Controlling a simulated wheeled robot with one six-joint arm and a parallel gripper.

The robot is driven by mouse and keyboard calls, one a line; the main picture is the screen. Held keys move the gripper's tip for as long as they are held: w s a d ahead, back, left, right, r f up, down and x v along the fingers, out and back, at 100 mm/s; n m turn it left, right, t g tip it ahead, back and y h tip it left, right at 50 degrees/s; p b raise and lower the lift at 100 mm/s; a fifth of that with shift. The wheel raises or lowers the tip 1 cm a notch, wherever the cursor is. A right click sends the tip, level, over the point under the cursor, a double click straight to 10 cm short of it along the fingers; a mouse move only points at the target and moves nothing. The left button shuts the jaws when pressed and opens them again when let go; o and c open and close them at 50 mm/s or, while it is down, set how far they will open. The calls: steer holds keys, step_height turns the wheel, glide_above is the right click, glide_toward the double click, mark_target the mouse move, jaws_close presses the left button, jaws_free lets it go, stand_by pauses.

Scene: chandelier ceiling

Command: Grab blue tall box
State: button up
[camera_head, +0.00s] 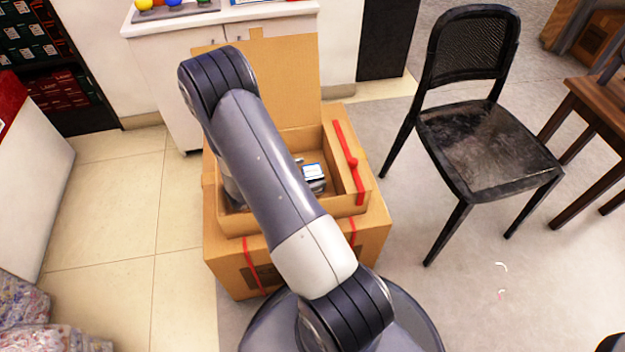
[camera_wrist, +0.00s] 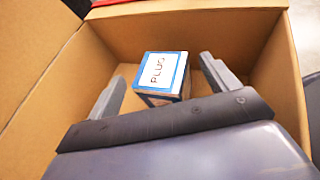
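The blue box (camera_wrist: 163,75) has a white top with a blue border and the word PLUG. It stands inside an open cardboard box (camera_wrist: 237,36). In the wrist view, my gripper (camera_wrist: 163,85) is open, with one finger on each side of the blue box and a gap on both sides. In the head view, a small part of the blue box (camera_head: 313,171) shows inside the cardboard box (camera_head: 291,210). My arm hides most of the gripper there. How deep the fingers reach beside the blue box is hard to tell.
The cardboard box's walls surround the gripper closely, and its tall flap (camera_head: 287,80) stands at the back. A black chair (camera_head: 483,150) and a wooden table (camera_head: 600,110) are on the right. A white cabinet (camera_head: 170,75) stands behind. Tiled floor is free on the left.

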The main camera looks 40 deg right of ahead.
steer(key=c, duration=1.1)
